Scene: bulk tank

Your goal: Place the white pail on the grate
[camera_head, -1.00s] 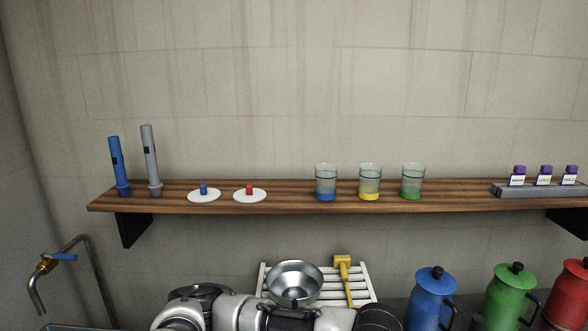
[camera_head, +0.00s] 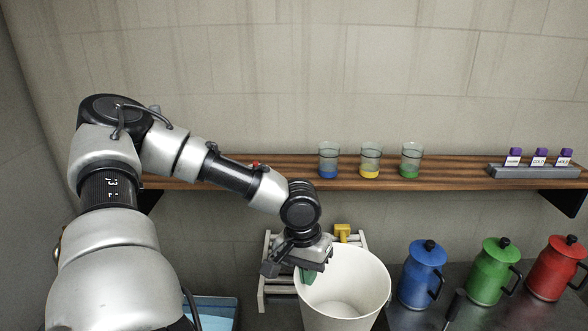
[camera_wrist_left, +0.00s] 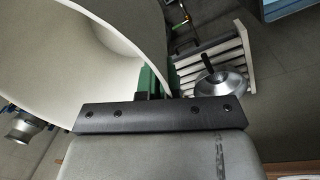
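The white pail (camera_head: 372,279) is upright and empty inside, in front of the white slatted grate (camera_head: 264,272) in the head view. My left gripper (camera_head: 308,275) is at the pail's left rim. In the left wrist view its green finger pads (camera_wrist_left: 155,82) close on the wall of the pail (camera_wrist_left: 110,30). The pail covers much of the grate, and its underside is out of sight. The grate (camera_wrist_left: 192,68) also shows in the wrist view, beside the pail, with a metal bowl (camera_wrist_left: 222,88) at it. My right gripper does not show clearly.
Blue (camera_head: 422,275), green (camera_head: 492,272) and red (camera_head: 556,268) jugs stand right of the pail. A yellow-headed tool (camera_head: 342,232) is behind the pail. A wooden shelf (camera_head: 440,180) with three glasses runs above. A light-blue basin (camera_head: 215,312) is at lower left.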

